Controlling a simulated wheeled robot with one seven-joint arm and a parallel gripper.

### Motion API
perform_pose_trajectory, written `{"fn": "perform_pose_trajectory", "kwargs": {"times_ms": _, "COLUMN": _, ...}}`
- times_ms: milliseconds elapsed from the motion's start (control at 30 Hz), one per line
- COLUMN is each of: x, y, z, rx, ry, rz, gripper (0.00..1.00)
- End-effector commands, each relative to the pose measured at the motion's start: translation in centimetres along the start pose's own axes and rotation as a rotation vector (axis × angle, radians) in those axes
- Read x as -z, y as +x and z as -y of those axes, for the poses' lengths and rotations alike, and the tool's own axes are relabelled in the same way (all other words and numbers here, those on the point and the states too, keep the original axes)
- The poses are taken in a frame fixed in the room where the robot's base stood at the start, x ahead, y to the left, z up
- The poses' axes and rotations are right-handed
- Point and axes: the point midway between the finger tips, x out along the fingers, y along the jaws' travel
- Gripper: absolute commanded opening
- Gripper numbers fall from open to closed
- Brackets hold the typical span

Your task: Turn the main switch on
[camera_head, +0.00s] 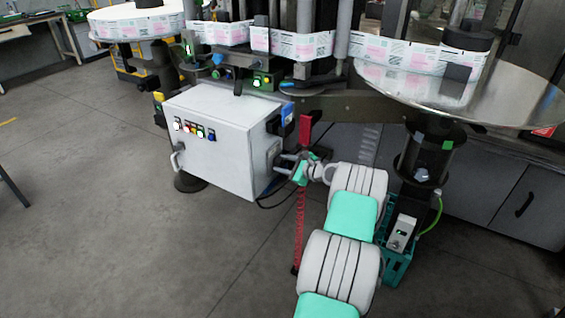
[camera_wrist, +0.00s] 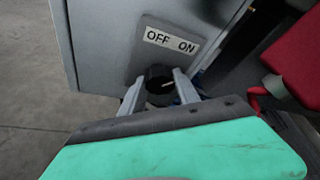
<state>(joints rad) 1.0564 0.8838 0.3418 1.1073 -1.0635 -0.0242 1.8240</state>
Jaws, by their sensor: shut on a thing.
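The main switch (camera_wrist: 158,84) is a dark round knob on the side of the grey control cabinet (camera_wrist: 100,45), under a plate (camera_wrist: 171,41) reading OFF and ON. A light mark shows on the knob, but I cannot tell its exact setting. My gripper (camera_wrist: 159,88) is shut on the knob, with one finger on each side of it. In the head view my gripper (camera_head: 286,163) reaches the right side of the white cabinet (camera_head: 221,153); the switch is hidden there.
A red post (camera_head: 299,220) with a red head (camera_head: 305,130) stands close beside my gripper; its red part (camera_wrist: 300,60) fills the wrist view's right. A round metal table (camera_head: 510,95) with label reels is above right. A green crate (camera_head: 397,265) stands right of my arm. Floor at left is clear.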

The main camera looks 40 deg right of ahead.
Motion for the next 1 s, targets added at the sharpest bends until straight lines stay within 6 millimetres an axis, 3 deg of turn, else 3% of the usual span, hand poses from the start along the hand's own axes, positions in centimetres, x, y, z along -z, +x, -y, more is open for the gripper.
{"fn": "perform_pose_trajectory", "kwargs": {"times_ms": 467, "x": 0.07, "y": 0.00, "z": -0.10, "rx": -0.008, "ry": 0.018, "rz": 0.000, "gripper": 0.00}}
{"fn": "perform_pose_trajectory", "kwargs": {"times_ms": 500, "x": 0.07, "y": 0.00, "z": -0.10, "rx": -0.008, "ry": 0.018, "rz": -0.001, "gripper": 0.38}}
{"fn": "perform_pose_trajectory", "kwargs": {"times_ms": 767, "x": 0.04, "y": 0.00, "z": -0.05, "rx": -0.007, "ry": 0.016, "rz": 0.000, "gripper": 0.59}}
{"fn": "perform_pose_trajectory", "kwargs": {"times_ms": 1000, "x": 0.01, "y": -0.10, "z": 0.00, "rx": -0.007, "ry": 0.016, "rz": 0.000, "gripper": 0.59}}
